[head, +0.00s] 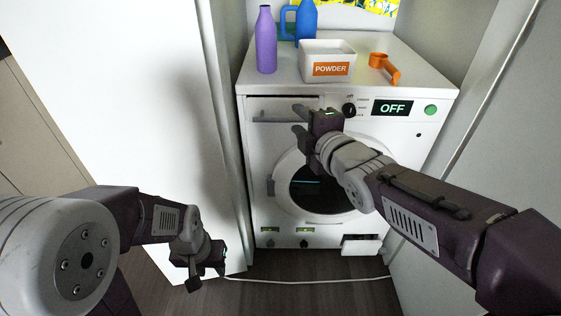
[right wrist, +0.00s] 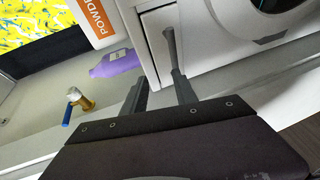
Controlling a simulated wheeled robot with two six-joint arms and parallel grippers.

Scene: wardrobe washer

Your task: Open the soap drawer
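The white soap drawer (head: 284,103) is at the washer's top left in the head view. Its front looks flush, with a dark seam along the top. Its grey bar handle (head: 266,116) also shows in the right wrist view (right wrist: 172,47). My right gripper (head: 298,119) is open in front of the drawer's right part, its fingers pointing left. In the right wrist view its fingers (right wrist: 158,84) are apart with nothing between them; the handle's near end is close to the right finger. Contact cannot be told. My left gripper (head: 205,266) hangs low by the white panel, its fingers unclear.
On the washer (head: 410,79) stand a purple bottle (head: 266,43), a blue jug (head: 306,20), a POWDER box (head: 328,64) and an orange scoop (head: 384,66). The round door (head: 345,206) is below the drawer. Panels stand close on both sides.

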